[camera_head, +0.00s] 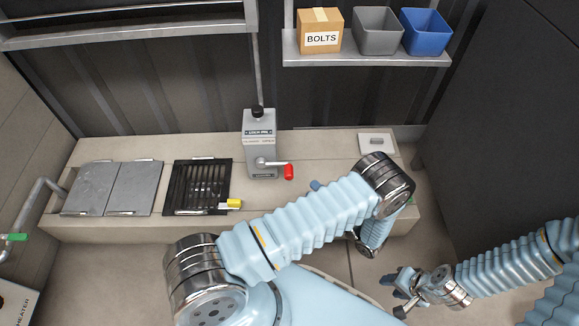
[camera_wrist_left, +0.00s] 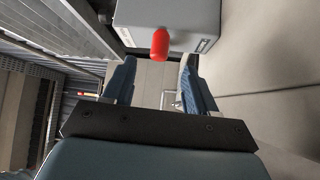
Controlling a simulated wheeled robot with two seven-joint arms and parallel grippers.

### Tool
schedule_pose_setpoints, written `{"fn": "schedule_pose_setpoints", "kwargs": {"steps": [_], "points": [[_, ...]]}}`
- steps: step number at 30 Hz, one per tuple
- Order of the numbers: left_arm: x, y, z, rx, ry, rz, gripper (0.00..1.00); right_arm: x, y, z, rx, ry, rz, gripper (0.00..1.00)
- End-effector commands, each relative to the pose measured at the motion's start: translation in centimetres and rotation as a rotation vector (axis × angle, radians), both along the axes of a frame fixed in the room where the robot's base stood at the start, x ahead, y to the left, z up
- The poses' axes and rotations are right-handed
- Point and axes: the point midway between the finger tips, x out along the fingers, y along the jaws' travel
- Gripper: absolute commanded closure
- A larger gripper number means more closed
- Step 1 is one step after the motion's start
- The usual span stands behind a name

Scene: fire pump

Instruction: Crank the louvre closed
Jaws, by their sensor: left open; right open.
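A grey crank box (camera_head: 260,140) stands on the bench at the wall. Its short metal crank points right and ends in a red handle (camera_head: 288,172). A thin rod rises from the box to the grey frame (camera_head: 130,31) at top left; the louvre's slats are not clear there. My left gripper (camera_wrist_left: 158,82) is open in the left wrist view, with the red handle (camera_wrist_left: 160,44) ahead between its fingers, apart from them. In the head view my left forearm hides most of that gripper. My right gripper (camera_head: 400,284) is open and empty at lower right, far from the crank.
A black grate (camera_head: 181,185) with a yellow tag and grey cover plates (camera_head: 132,188) lie on the bench left of the box. A shelf (camera_head: 365,61) above holds a BOLTS carton (camera_head: 320,29), a grey bin (camera_head: 377,32) and a blue bin (camera_head: 425,32). A dark cabinet stands right.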

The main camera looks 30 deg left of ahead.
Motion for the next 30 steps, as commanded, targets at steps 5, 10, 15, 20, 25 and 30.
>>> {"fn": "schedule_pose_setpoints", "kwargs": {"steps": [5, 10, 15, 20, 25, 30], "points": [[0.7, 3.7, 0.5, -0.002, 0.002, 0.008, 0.43, 0.0, 0.0, 0.4, -0.001, -0.001, 0.000, 0.57], [1.6, 7.6, 0.9, -0.004, 0.001, 0.010, 0.43, 0.0, -0.1, 0.6, -0.001, -0.001, 0.000, 0.57], [2.4, 10.5, 1.2, -0.005, 0.000, 0.009, 0.43, 0.0, -0.1, 0.7, -0.001, -0.001, -0.002, 0.57], [2.8, 12.0, 1.3, -0.005, 0.001, 0.007, 0.43, 0.0, -0.1, 0.7, -0.002, -0.001, -0.002, 0.57], [2.8, 12.4, 1.3, -0.005, 0.001, 0.007, 0.43, 0.0, -0.1, 0.7, -0.002, -0.001, -0.002, 0.57], [2.8, 12.3, 1.3, -0.006, 0.000, 0.007, 0.45, 0.0, -0.1, 0.7, -0.002, -0.001, -0.002, 0.57]]}}
